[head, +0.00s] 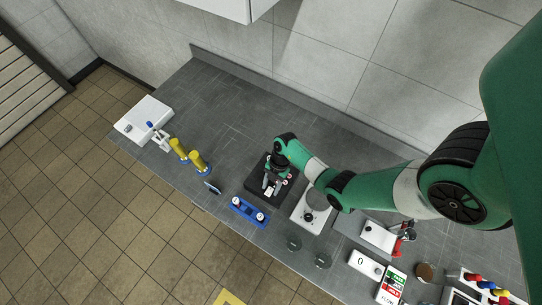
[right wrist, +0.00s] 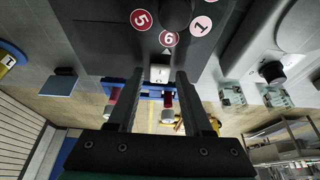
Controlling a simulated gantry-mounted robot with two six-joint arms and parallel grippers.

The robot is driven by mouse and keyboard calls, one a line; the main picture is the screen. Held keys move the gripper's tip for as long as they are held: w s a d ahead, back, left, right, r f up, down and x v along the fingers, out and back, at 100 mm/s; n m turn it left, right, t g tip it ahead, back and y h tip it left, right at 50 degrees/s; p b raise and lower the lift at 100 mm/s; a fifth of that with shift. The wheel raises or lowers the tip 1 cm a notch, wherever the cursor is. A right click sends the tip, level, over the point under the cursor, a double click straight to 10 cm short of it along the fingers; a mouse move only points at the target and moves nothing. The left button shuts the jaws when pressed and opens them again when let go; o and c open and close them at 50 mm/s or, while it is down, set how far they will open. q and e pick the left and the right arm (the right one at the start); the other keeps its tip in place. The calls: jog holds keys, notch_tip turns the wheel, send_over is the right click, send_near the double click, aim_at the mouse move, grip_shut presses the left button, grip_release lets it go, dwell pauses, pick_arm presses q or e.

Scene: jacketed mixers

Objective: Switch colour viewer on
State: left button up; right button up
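The colour viewer appears to be the dark box (head: 284,196) on the grey bench under my right gripper. In the right wrist view its dark face (right wrist: 100,38) carries red and pink numbered circles around a black knob (right wrist: 175,10). A small white switch (right wrist: 159,73) sits at its near edge, below a small pointer mark. My right gripper (head: 270,186) is above the box; in the right wrist view the gripper (right wrist: 159,85) has its fingers apart, with the switch showing between the tips. I cannot tell whether they touch it. My left gripper is not in view.
A blue rack (head: 246,213) with white-topped vials stands in front of the box. A white device with a dark knob (head: 309,216) is close on its right. Yellow cylinders (head: 197,160) and a white unit (head: 138,116) stand left. A white unit (head: 366,264) and card (head: 391,284) lie right.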

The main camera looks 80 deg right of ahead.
grip_shut()
jog(key=shift+s+d+f+y, duration=0.15)
jog(key=shift+d+y, duration=0.1)
jog(key=shift+y, duration=0.45)
jog(key=shift+d+f+t+y+b, duration=0.2)
jog(key=shift+t+y+b, duration=0.3)
jog(key=shift+y+b, duration=0.4)
jog(key=shift+r, duration=0.15)
jog(key=shift+o, duration=1.4)
grip_release()
